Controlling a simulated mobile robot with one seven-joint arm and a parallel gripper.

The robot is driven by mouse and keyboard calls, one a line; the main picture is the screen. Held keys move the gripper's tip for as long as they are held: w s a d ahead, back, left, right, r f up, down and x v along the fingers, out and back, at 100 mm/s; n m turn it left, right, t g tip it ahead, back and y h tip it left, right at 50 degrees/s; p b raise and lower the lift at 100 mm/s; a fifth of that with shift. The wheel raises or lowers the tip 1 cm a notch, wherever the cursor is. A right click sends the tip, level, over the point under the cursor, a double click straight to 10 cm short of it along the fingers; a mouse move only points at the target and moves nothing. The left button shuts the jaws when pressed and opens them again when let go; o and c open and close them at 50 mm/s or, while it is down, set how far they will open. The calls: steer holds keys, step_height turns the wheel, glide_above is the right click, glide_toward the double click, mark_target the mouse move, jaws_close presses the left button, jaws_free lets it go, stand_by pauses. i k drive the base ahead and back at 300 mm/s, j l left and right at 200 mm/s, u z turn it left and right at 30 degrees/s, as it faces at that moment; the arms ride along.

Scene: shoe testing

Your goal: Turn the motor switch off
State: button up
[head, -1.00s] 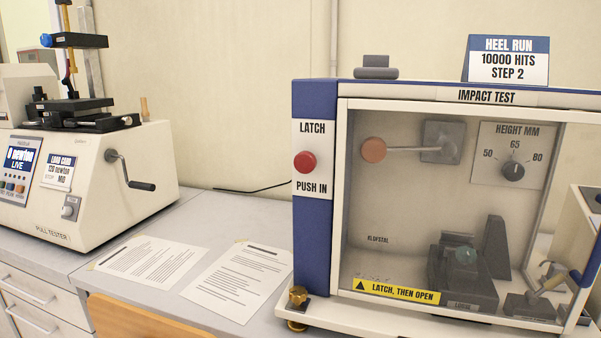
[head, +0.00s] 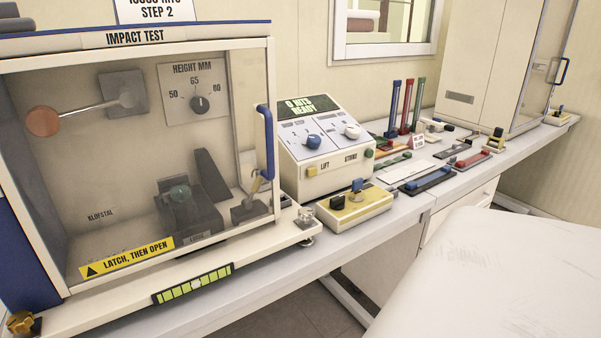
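No switch with a readable motor label shows in the head view. The control box (head: 319,150) right of the impact test cabinet has a screen (head: 301,108) reading "0 hits ready". On its sloping face are a blue knob (head: 313,141) and a white knob (head: 352,132), their small labels too small to read. Its front has a yellow lift button (head: 312,171) and a green strike button (head: 369,153). A yellow-topped box (head: 353,206) in front carries a blue-topped part (head: 357,186). I cannot tell which control is the motor switch. My gripper is not in view.
The impact test cabinet (head: 130,37) has a clear front and a blue handle (head: 266,140). Coloured blocks and strips (head: 404,105) crowd the bench (head: 400,210) further right. A tall cabinet (head: 485,60) stands behind. A large pale surface (head: 480,275) fills the lower right.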

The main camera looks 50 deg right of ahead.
mark_target(337, 203)
steer(key=z, duration=1.8)
